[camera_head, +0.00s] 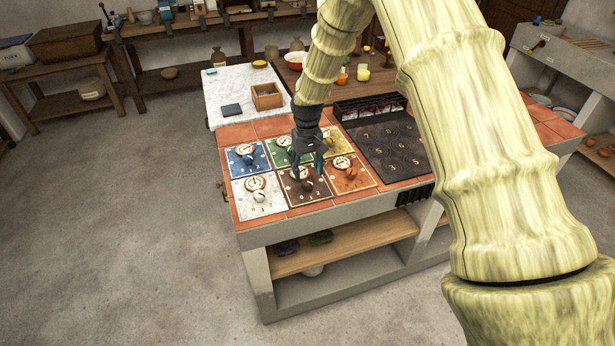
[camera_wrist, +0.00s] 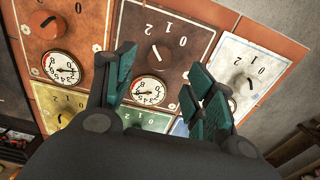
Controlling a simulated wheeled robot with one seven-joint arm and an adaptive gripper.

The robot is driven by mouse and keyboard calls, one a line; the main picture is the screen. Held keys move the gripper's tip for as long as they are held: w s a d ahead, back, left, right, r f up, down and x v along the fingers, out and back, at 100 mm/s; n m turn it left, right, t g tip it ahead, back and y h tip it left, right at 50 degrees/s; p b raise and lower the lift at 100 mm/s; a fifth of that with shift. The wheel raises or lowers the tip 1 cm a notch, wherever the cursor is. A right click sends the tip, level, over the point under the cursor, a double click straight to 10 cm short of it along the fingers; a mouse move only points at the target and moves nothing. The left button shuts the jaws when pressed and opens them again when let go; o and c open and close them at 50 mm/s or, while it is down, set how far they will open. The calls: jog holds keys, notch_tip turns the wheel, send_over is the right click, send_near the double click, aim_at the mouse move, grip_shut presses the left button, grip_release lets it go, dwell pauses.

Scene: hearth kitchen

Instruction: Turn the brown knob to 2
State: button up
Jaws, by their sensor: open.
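The brown panel (camera_head: 322,197) is in the middle of the counter's front row. In the wrist view the brown panel (camera_wrist: 127,38) appears upside down, with 0, 1 and 2 around its brown knob (camera_wrist: 159,53) and a round gauge. A mark on the knob slants from upper left to lower right; I cannot tell which end points at a number. In the head view the knob (camera_head: 308,186) is partly covered by my gripper (camera_head: 307,172). My gripper is open above the panel, its green-padded fingers (camera_wrist: 163,78) apart on either side of the gauge. Nothing is between them.
A white panel (camera_head: 272,206) and an orange panel (camera_head: 355,184) flank the brown one, each with its own knob. Blue (camera_head: 237,162), green and yellow panels form the row behind. A dark cooktop (camera_head: 385,150) lies to the right. Floor is clear in front.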

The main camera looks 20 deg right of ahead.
aim_at(308, 181)
notch_tip(308, 181, up, 6)
jog(key=shift+r, duration=0.2)
dwell(0.5)
